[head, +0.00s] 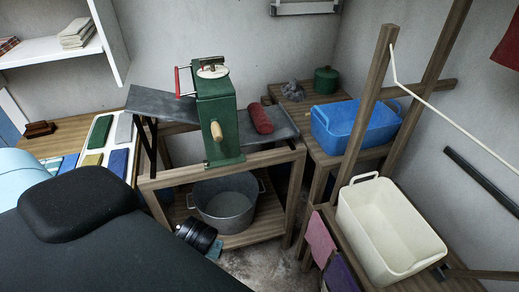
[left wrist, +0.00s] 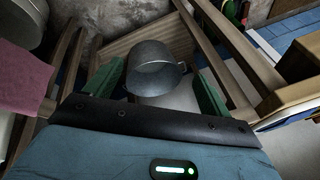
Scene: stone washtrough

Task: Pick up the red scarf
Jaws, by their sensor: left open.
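A rolled dark red cloth, which looks like the red scarf (head: 260,118), lies on the grey board (head: 281,122) just right of the green hand-cranked wringer (head: 218,120) in the head view. Another red cloth (head: 508,45) shows at the right edge, cut off by the frame. My left gripper (left wrist: 155,72) shows in the left wrist view with its green fingers apart and nothing between them. Beyond the fingers is the grey metal pot (left wrist: 155,78). The rolled red cloth cannot be made out in that view. My right gripper is not in view.
The pot (head: 226,208) stands on the wringer stand's low shelf. A blue tub (head: 355,126) and a cream tub (head: 390,230) stand at right, beside wooden posts (head: 369,95). Pink cloth (head: 319,238) and purple cloth (head: 340,274) hang at the cream tub's stand.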

